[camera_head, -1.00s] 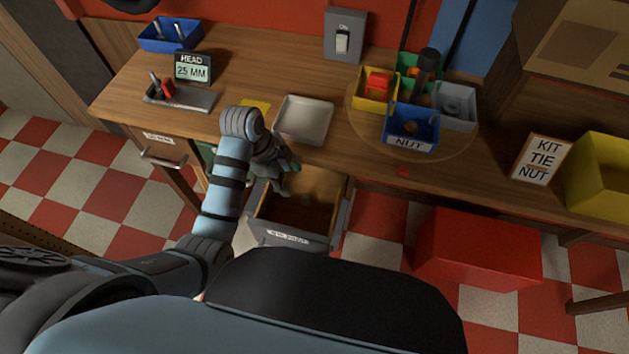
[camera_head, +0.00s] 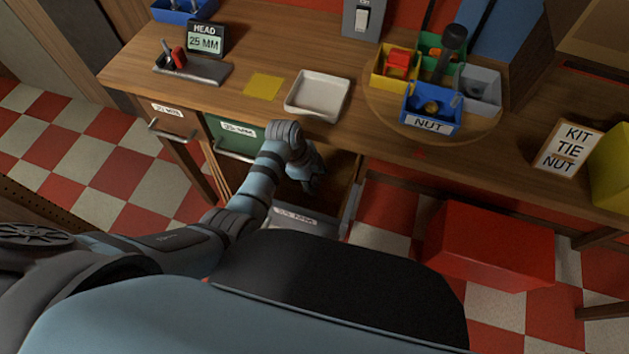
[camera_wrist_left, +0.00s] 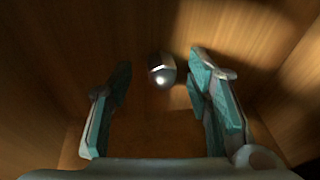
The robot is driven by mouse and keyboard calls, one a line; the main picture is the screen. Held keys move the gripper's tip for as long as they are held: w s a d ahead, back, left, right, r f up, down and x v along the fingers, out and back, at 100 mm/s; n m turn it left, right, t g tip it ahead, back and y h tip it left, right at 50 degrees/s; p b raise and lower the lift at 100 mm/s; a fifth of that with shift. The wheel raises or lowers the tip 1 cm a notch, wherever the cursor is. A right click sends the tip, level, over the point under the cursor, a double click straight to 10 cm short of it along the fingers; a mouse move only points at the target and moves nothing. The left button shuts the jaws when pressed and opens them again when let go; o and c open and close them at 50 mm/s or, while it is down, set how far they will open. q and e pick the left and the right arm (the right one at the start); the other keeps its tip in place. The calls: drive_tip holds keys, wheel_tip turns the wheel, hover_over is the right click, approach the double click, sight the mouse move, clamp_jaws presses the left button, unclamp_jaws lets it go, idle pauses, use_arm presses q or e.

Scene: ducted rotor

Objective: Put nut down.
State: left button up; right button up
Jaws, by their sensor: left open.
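My left gripper (camera_head: 308,186) reaches down into the open wooden drawer (camera_head: 344,190) under the bench. In the left wrist view the gripper (camera_wrist_left: 158,110) is open, with teal finger pads wide apart. A small shiny metal nut (camera_wrist_left: 162,70) lies on the wooden drawer bottom, just beyond the fingertips and nearer the right finger. Nothing visible touches it. In the head view my arm and gripper hide the nut. A blue bin labelled NUT (camera_head: 430,124) stands on the round turntable (camera_head: 386,113). My right gripper is not in view.
A white tray (camera_head: 318,114) and a yellow square (camera_head: 263,85) are on the bench above the drawer. A closed green drawer (camera_head: 232,132) is to the left. A red box (camera_head: 490,245) stands on the floor at right. Drawer walls stand close around the gripper.

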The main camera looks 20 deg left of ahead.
use_arm(q)
clamp_jaws()
drive_tip(key=shift+r, duration=0.1)
